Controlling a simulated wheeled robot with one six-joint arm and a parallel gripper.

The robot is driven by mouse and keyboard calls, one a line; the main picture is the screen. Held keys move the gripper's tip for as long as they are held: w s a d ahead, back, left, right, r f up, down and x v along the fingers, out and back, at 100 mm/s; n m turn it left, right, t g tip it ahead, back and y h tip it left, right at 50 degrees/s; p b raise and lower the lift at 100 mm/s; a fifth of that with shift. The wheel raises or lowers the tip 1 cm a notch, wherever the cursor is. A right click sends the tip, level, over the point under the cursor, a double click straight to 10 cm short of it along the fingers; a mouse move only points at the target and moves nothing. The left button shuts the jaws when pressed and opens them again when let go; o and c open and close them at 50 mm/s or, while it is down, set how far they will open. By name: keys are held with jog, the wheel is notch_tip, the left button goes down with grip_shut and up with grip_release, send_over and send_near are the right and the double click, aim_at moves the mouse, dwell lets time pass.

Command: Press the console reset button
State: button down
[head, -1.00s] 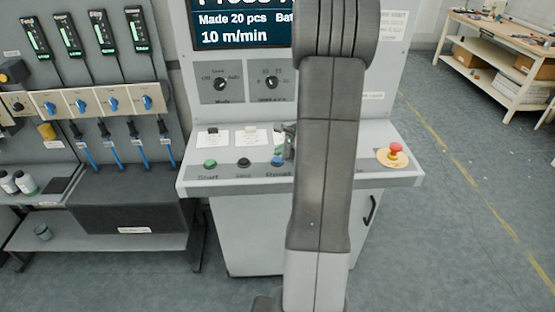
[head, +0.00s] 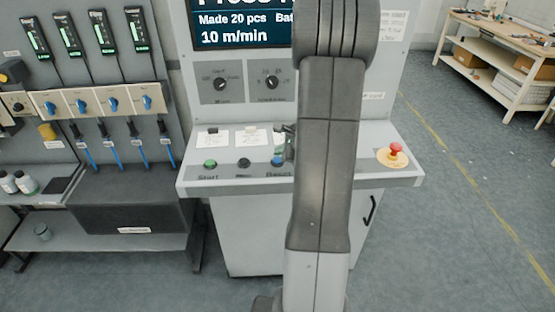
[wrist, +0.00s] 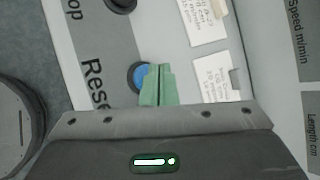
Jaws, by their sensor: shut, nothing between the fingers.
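The blue reset button (head: 278,160) sits on the sloped front panel of the grey console (head: 240,178), above the label "Reset". It also shows in the wrist view (wrist: 139,76), partly covered by the green fingertips. My gripper (wrist: 159,72) is shut and empty, with its tips overlapping the button's edge in that view. Whether they touch the button cannot be told. In the head view my gripper (head: 288,142) is mostly hidden behind my arm, just right of and above the button.
A black button (head: 244,163) and a green start button (head: 210,164) lie to the left on the panel. A red emergency stop (head: 396,149) is at the right. Rotary knobs (head: 271,83) sit on the upright face.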

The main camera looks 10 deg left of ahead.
jog(key=shift+f, duration=0.1)
jog(key=shift+f+b, duration=0.35)
jog(key=shift+b, duration=0.15)
jog(key=shift+f+b, duration=0.4)
jog(key=shift+f, duration=0.05)
dwell(0.6)
dwell(0.4)
jog(key=shift+r+p, duration=0.65)
jog(key=shift+r, duration=0.2)
notch_tip(320, 180, up, 5)
jog(key=p, duration=0.4)
jog(key=shift+r, duration=0.1)
dwell(0.5)
